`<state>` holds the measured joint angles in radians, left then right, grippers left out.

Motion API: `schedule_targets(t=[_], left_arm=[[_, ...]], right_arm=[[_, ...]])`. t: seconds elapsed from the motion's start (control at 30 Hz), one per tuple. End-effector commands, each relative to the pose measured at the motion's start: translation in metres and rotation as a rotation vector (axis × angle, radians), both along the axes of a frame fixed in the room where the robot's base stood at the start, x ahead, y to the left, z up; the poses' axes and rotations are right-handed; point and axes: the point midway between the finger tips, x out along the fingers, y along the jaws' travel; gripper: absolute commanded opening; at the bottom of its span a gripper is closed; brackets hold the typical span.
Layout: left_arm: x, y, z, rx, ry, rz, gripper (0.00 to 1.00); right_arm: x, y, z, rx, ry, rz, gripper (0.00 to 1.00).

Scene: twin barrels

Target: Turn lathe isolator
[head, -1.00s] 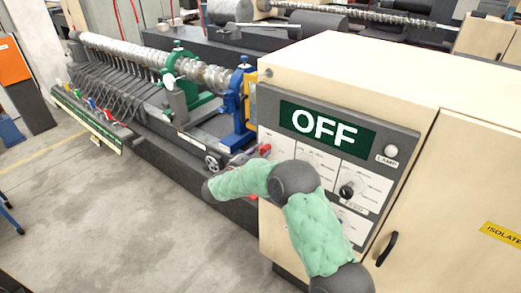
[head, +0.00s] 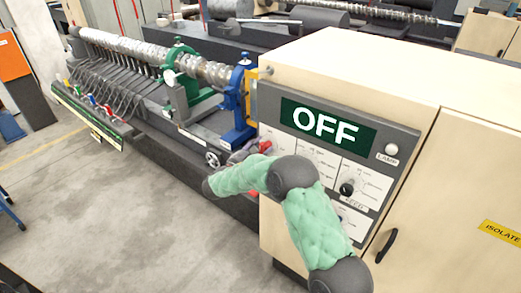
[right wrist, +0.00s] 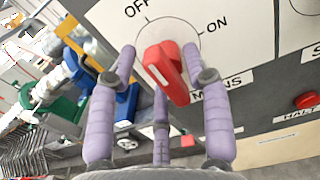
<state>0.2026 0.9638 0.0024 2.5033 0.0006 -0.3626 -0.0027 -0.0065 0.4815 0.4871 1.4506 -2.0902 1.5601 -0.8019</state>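The isolator is a red handle (right wrist: 165,70) on a white dial plate marked OFF, ON and MAINS in the right wrist view. Its upper end lies nearer the OFF mark; its exact angle is hard to tell. My right gripper (right wrist: 158,62) has its purple fingers spread around the handle, one on each side and one below. Gaps show beside the handle, so it is open and not clearly touching. In the head view the cabinet's sign (head: 320,122) reads OFF. My right arm's green sleeve hides part of the panel there. My left gripper is not in view.
A red HALT button (right wrist: 307,100) is right of the dial. A black speed knob (head: 346,189) and a lamp (head: 391,149) are on the cabinet panel. The lathe (head: 150,60) with blue and green supports runs left. The floor (head: 130,220) in front is clear.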

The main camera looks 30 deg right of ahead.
Motion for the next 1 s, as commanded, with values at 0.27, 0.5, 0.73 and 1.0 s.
schedule_targets(t=[0.27, 0.5, 0.73, 1.0], left_arm=[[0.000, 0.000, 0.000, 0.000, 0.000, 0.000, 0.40], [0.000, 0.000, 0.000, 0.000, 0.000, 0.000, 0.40], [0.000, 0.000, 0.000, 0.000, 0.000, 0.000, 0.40], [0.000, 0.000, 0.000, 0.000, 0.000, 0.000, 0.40]], right_arm=[[-0.002, 0.003, -0.002, 0.002, 0.004, -0.001, 0.49], [-0.013, 0.033, -0.002, 0.001, 0.004, 0.002, 0.49], [-0.030, 0.077, -0.002, 0.000, 0.002, 0.003, 0.49], [-0.043, 0.107, -0.002, 0.001, 0.003, 0.001, 0.49]])
